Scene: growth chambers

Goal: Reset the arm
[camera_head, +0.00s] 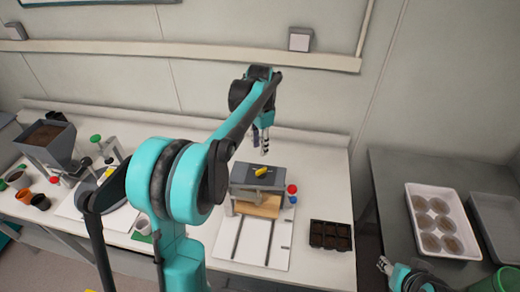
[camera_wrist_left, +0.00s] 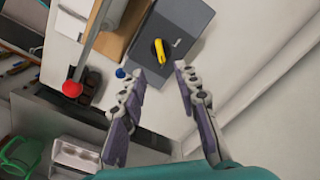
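My left arm comes in from the left in the head view and reaches over the table. Its gripper (camera_head: 265,142) hangs in the air above and behind a grey machine (camera_head: 245,178) with a yellow handle (camera_head: 261,171). In the left wrist view the two fingers of my left gripper (camera_wrist_left: 161,73) stand apart with nothing between them. The yellow handle (camera_wrist_left: 160,51) on the grey machine lies just beyond the fingertips, not touched. My right gripper (camera_head: 387,266) shows small at the lower right of the head view; its fingers are too unclear to judge.
Red (camera_head: 292,188) and blue (camera_head: 293,200) knobs stick out right of the machine. A black cell tray (camera_head: 330,235) lies right of it. A grey hopper (camera_head: 45,145) and small pots stand at left. A white tray (camera_head: 417,190) with round dishes sits on the right-hand bench.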

